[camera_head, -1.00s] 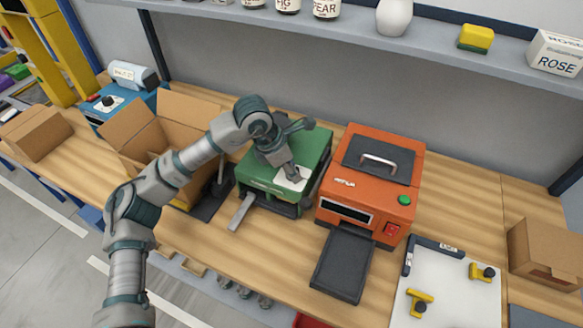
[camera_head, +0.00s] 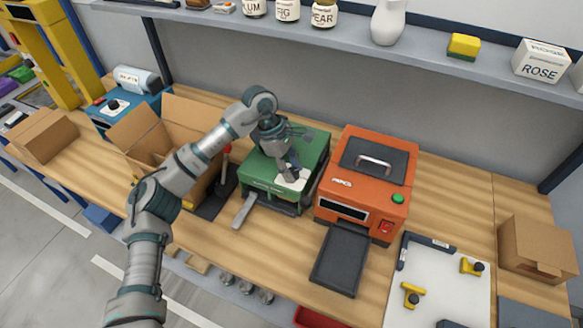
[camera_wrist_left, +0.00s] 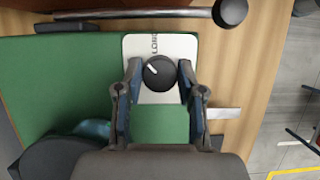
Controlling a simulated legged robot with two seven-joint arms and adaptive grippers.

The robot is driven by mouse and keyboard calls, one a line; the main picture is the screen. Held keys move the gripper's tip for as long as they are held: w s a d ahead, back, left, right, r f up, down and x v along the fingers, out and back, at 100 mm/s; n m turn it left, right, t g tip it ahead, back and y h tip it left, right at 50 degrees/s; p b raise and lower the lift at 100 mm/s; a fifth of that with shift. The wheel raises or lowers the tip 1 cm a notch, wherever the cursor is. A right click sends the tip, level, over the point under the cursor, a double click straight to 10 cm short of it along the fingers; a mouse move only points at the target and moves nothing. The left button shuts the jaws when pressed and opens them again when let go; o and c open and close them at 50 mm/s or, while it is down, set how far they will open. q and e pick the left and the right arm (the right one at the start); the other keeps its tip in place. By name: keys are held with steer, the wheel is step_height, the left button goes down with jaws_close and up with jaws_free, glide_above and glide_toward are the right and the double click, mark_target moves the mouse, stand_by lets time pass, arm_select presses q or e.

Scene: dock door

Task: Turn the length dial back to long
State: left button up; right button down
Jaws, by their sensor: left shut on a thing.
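The green machine (camera_head: 262,172) stands on the bench with a white dial plate (camera_head: 301,182) on its top. In the left wrist view the length dial (camera_wrist_left: 160,74) is a round black knob with a white pointer mark, on the white plate (camera_wrist_left: 143,46) with partly visible lettering that seems to read LONG. The mark lies left of the knob's middle, slanted. My left gripper (camera_head: 291,177) reaches down onto the plate; in the wrist view its fingers (camera_wrist_left: 160,76) stand on both sides of the knob, shut on it. In the head view the gripper hides the knob. My right gripper is out of view.
An orange machine (camera_head: 366,182) with a dark chute stands close to the right. A lever with a red knob (camera_head: 227,150) and an open cardboard box (camera_head: 168,128) are at the left. A shelf (camera_head: 330,38) with jars runs behind. A metal strip (camera_head: 244,210) sticks out in front.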

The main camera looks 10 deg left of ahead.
arm_select(q)
steer(key=shift+w+m+g, duration=0.1)
steer(key=shift+m+g, duration=0.2)
steer(key=shift+m, duration=0.6)
steer(key=shift+m+g+y, duration=0.4)
steer(key=shift+m, duration=0.8)
steer(key=shift+w+m+g, duration=0.1)
steer(key=shift+m+g, duration=0.2)
steer(key=shift+m, duration=0.8)
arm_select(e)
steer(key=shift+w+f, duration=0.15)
arm_select(q)
steer(key=shift+y, duration=0.3)
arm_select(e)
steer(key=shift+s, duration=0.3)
arm_select(q)
steer(key=shift+r, duration=0.1)
steer(key=o, duration=1.1)
steer(key=shift+o, duration=0.2)
steer(key=shift+w+v, duration=0.15)
steer(key=shift+v, duration=1.65)
steer(key=shift+w+v, duration=0.1)
steer(key=shift+v, duration=1.75)
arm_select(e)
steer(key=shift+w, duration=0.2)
